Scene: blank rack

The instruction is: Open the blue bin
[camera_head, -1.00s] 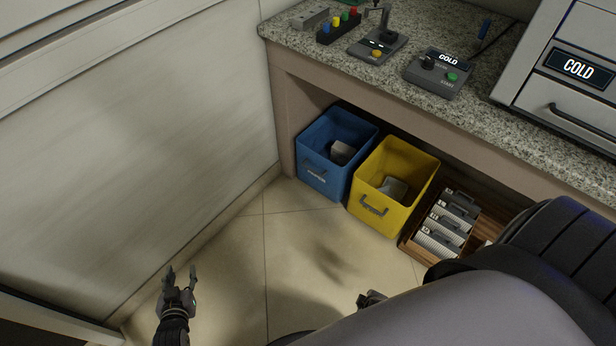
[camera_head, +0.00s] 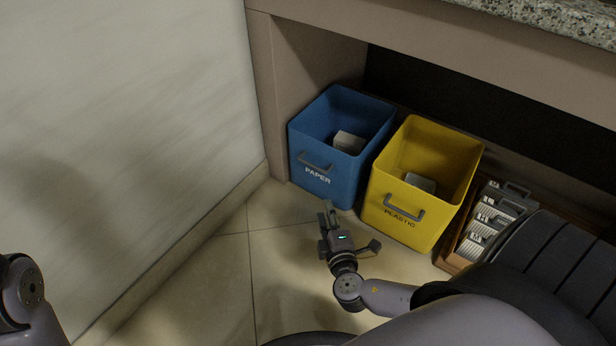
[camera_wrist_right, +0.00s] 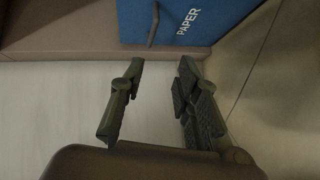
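The blue bin (camera_head: 345,188) stands on the floor under the counter, open at the top, with a grey front handle (camera_head: 315,163) and the word PAPER. A pale block lies inside. In the right wrist view the blue bin (camera_wrist_right: 223,15) and its handle (camera_wrist_right: 153,25) show at the top. My right gripper (camera_head: 349,228) is low in front of the bin, with its fingers spread and empty. In the right wrist view the gripper (camera_wrist_right: 162,66) has a clear gap between its fingers, apart from the handle. My left gripper is out of view; only part of that arm shows.
A yellow bin (camera_head: 420,227) marked PLASTIC stands just right of the blue one. A wooden rack (camera_head: 448,255) with grey items is further right. A pale wall (camera_head: 120,110) bounds the left, and the granite counter (camera_head: 570,20) overhangs. Tiled floor (camera_head: 205,285) is free in front.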

